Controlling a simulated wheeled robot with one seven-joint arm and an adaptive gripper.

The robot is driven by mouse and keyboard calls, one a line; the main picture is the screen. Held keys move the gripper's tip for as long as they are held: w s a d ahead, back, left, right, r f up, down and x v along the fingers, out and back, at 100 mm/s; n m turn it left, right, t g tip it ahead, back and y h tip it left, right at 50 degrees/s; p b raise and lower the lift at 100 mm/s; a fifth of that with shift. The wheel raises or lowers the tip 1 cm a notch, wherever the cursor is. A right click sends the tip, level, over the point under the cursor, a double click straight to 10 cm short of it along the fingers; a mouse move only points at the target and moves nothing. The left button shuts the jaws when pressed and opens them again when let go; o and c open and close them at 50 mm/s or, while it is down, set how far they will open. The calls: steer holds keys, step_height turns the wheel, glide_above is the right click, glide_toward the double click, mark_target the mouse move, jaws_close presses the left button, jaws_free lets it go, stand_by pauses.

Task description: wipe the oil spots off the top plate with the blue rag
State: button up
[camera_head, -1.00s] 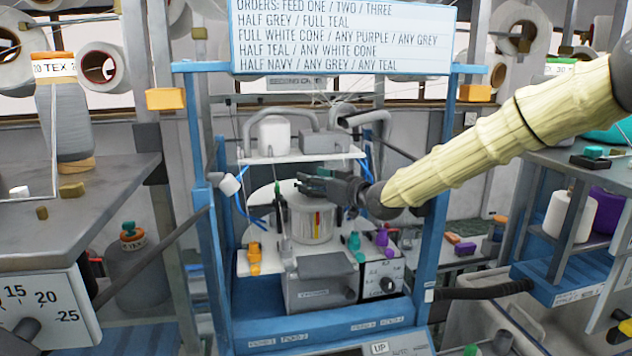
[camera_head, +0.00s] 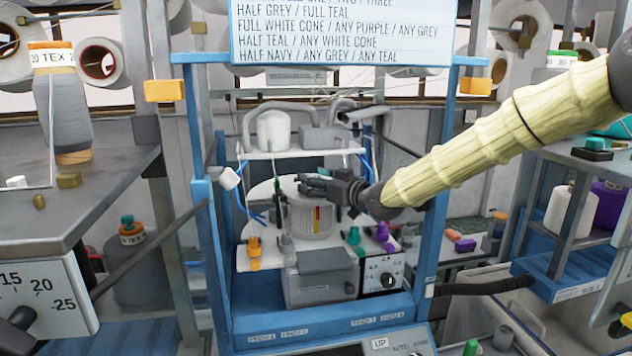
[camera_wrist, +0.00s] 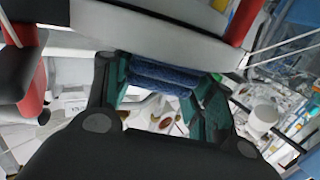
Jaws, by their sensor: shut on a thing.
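My gripper (camera_head: 308,185) reaches in from the right in the head view, at the top of the ribbed grey cylinder (camera_head: 308,220) of the knitting machine. In the wrist view my gripper (camera_wrist: 160,95) has its green fingers shut on the folded blue rag (camera_wrist: 160,78). Between and beyond the fingers lies a white surface with brown oil spots (camera_wrist: 165,119), partly hidden by the fingers and rag. I cannot tell whether the rag touches it. In the head view a pale round plate (camera_head: 262,192) shows around the cylinder; the spots and rag are not discernible there.
A blue frame (camera_head: 200,230) stands on both sides of the machine. A white shelf (camera_head: 270,154) with a white container (camera_head: 273,130) sits just above and behind my gripper. Orange, teal and purple pieces stand around the cylinder. An orders sign (camera_head: 340,35) hangs above.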

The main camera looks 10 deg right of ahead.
steer(key=shift+w, duration=0.1)
steer(key=shift+w, duration=1.85)
steer(key=shift+s+f, duration=0.15)
steer(key=shift+s, duration=0.05)
steer(key=shift+s+d, duration=0.15)
steer(key=shift+s, duration=0.5)
steer(key=shift+s+b, duration=0.35)
steer(key=shift+s+f, duration=0.1)
steer(key=shift+s, duration=0.65)
steer(key=shift+w, duration=1.35)
steer(key=shift+w+a+r, duration=0.2)
steer(key=shift+w+r, duration=0.05)
steer(key=shift+w, duration=0.35)
